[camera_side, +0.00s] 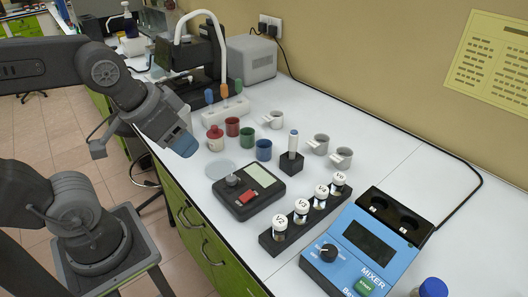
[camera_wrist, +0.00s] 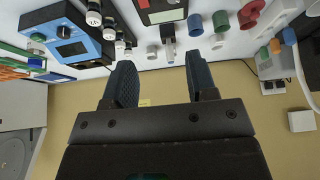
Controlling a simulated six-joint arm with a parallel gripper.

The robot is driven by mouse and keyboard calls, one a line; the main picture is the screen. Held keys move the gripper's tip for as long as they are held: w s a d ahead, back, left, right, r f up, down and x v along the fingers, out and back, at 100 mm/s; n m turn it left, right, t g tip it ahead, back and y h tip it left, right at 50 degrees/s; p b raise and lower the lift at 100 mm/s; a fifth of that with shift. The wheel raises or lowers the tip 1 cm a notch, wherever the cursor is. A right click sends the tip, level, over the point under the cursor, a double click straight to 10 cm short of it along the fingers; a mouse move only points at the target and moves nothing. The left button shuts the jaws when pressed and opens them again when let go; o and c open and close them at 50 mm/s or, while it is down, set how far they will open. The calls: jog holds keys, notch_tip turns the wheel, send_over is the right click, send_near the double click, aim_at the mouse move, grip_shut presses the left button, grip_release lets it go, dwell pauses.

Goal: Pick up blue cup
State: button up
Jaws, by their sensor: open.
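The blue cup (camera_side: 263,150) stands upright on the white bench, just right of the green cup (camera_side: 247,138). In the wrist view the blue cup (camera_wrist: 195,25) shows near the top, beyond the right finger and beside the green cup (camera_wrist: 221,21). My gripper (camera_side: 183,145) is left of the cups in the side view, above the bench's front edge and apart from them. In the wrist view my gripper (camera_wrist: 159,62) has its two dark blue fingers spread, with nothing held between them.
Red cups (camera_side: 232,127) and several white cups (camera_side: 321,144) stand close by. A small black holder (camera_side: 291,163) is right of the blue cup. A black scale (camera_side: 249,191), a vial rack (camera_side: 305,220) and a blue mixer (camera_side: 365,249) are nearer the front right.

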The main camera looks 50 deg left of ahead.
jog(key=o, duration=0.5)
jog(key=shift+c, duration=0.2)
jog(key=m+g+y, duration=0.3)
jog(key=m+g, duration=0.1)
jog(key=m, duration=1.9)
send_over(264, 151)
notch_tip(264, 151, down, 9)
jog(key=shift+n, duration=0.3)
jog(key=x, duration=0.8)
jog(key=d+x, duration=0.1)
jog(key=x, duration=0.4)
jog(key=shift+f, duration=0.25)
